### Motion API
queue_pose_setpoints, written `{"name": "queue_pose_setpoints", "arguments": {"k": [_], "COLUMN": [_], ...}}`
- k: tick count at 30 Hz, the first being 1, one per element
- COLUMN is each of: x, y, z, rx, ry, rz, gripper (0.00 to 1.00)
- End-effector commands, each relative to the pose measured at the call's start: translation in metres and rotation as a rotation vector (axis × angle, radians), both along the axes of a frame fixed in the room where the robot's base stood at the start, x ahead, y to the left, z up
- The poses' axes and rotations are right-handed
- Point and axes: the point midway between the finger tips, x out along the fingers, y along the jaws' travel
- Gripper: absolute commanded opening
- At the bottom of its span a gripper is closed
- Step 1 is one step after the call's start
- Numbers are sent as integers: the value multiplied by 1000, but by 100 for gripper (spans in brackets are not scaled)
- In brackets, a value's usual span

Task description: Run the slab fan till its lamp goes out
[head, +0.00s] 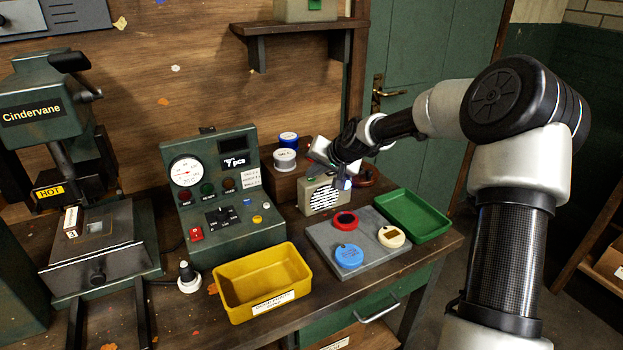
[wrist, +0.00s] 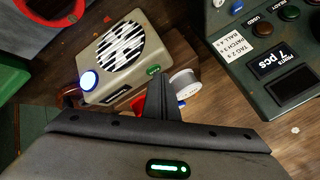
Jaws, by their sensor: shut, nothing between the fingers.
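The slab fan (head: 322,198) is a small beige box with a round, dark and white striped grille, standing behind the grey slab (head: 318,238). In the wrist view the fan (wrist: 108,88) shows a round lamp or button (wrist: 88,80) glowing bluish white, and a small green mark (wrist: 153,70) near its other corner. My gripper (head: 343,182) is over the fan, pointing down. In the wrist view its dark fingers (wrist: 160,82) are together and empty, their tips beside the fan's green-marked corner. I cannot tell whether they touch it. Discs in red, blue and cream lie on the slab.
A green tray (head: 447,224) is right of the slab, a yellow bin (head: 228,288) left. The green control box (head: 190,228) with dial stands left of the fan. White and blue round tins (head: 285,163) sit behind. The heated press (head: 75,268) is far left.

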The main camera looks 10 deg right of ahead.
Motion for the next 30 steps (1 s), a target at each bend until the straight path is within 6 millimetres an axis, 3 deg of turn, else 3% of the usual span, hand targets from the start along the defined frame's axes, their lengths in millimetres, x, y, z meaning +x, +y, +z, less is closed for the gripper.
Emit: {"name": "queue_pose_setpoints", "arguments": {"k": [15, 26, 30], "x": [0, 0, 0], "y": [0, 0, 0], "z": [17, 18, 28], "rx": [-1, 0, 0], "ry": [1, 1, 0], "rz": [1, 1, 0], "gripper": [0, 0, 0]}}
